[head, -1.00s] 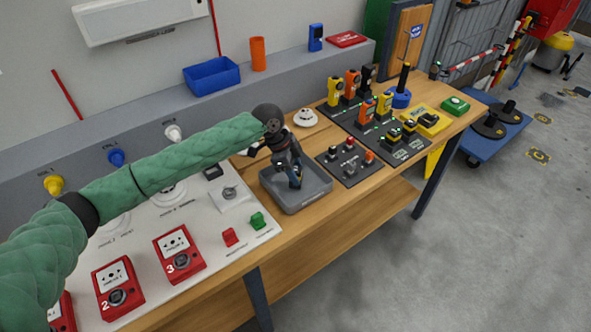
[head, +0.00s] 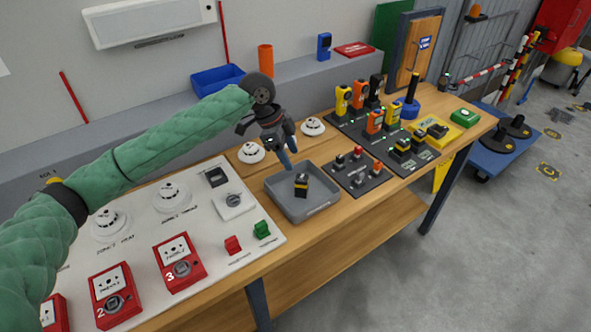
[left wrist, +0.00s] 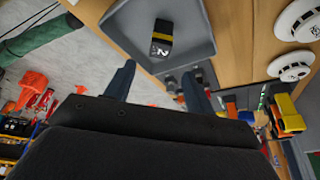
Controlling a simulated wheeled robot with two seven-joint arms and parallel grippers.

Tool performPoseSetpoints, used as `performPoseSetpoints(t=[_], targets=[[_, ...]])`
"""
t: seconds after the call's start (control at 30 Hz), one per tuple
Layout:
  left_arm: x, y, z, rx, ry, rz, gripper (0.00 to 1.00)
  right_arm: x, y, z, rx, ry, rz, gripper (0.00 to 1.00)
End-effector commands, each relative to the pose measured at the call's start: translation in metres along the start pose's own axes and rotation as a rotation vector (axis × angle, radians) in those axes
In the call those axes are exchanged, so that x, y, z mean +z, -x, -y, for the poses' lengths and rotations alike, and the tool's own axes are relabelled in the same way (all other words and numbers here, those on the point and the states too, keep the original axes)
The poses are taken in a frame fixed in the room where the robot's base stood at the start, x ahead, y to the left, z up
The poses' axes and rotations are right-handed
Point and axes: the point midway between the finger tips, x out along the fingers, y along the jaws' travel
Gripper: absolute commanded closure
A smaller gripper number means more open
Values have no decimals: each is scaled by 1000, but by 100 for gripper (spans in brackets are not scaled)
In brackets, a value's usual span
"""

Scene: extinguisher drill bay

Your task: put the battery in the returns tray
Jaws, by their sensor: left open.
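The battery (head: 302,185), black with a yellow band, lies in the grey returns tray (head: 322,207) on the workbench. In the left wrist view the battery (left wrist: 162,40) shows a white mark like a "2" on its end and lies inside the tray (left wrist: 122,22), apart from my fingers. My left gripper (head: 288,160) is above the tray's back edge, open and empty. Its two fingers also show apart in the left wrist view (left wrist: 158,85). My right gripper is in neither view.
Right of the tray stand a dark board (head: 360,176) with small switches and a charging board (head: 412,158) with several batteries and handheld devices. White detectors (head: 313,126) sit behind the tray. A white panel (head: 215,240) with red call points lies left. The floor at front right is clear.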

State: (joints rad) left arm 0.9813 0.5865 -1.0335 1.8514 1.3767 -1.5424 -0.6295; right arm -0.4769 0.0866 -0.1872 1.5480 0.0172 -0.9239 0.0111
Motion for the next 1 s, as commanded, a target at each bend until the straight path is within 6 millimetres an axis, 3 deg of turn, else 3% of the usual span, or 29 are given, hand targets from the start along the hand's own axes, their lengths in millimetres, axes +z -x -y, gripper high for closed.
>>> performPoseSetpoints(t=[0.23,0.73,0.87,1.0], targets=[[1,20,0,0,2,0,46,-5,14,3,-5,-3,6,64],[0,23,0,0,1,0,46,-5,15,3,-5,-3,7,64],[-3,30,0,0,1,0,46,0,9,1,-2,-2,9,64],[-9,45,0,0,1,0,46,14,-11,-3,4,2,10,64]])
